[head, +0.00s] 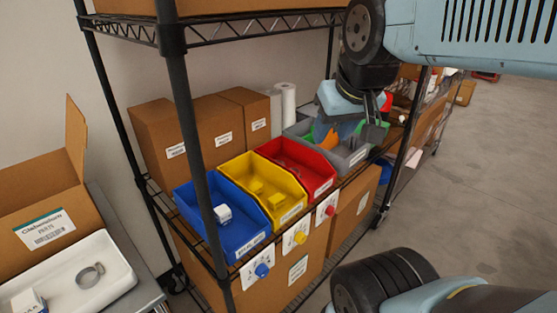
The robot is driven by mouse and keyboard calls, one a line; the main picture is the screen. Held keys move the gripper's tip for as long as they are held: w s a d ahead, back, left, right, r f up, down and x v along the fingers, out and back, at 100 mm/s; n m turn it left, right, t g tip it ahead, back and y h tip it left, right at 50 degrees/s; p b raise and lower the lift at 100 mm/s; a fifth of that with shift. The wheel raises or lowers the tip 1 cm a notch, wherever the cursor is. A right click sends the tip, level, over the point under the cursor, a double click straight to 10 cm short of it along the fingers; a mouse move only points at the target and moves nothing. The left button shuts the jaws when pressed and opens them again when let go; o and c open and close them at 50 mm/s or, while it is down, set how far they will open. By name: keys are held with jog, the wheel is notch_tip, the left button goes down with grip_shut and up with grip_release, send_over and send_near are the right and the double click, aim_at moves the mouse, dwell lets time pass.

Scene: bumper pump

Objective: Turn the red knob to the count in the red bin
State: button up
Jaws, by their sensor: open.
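The red knob (330,210) sits on a small white dial plate on the shelf's front edge, below the red bin. The marks on the plate are too small to read. The red bin (316,184) stands on the middle shelf, right of the yellow bin. Low shapes show inside it, but I cannot tell how many items it holds. My gripper (376,136) is open above the grey bin, to the right of and higher than the red knob, apart from it.
The yellow bin (291,215) and blue bin (247,243) stand to the left, with a yellow knob (300,237) and blue knob (262,270) below. The grey bin (354,160) holds green and orange things. A dark shelf post (187,120) stands in front. Open floor lies right.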

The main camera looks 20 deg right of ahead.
jog(key=shift+d, duration=0.25)
jog(key=o, duration=0.4)
jog(key=shift+s, duration=0.1)
dwell(0.3)
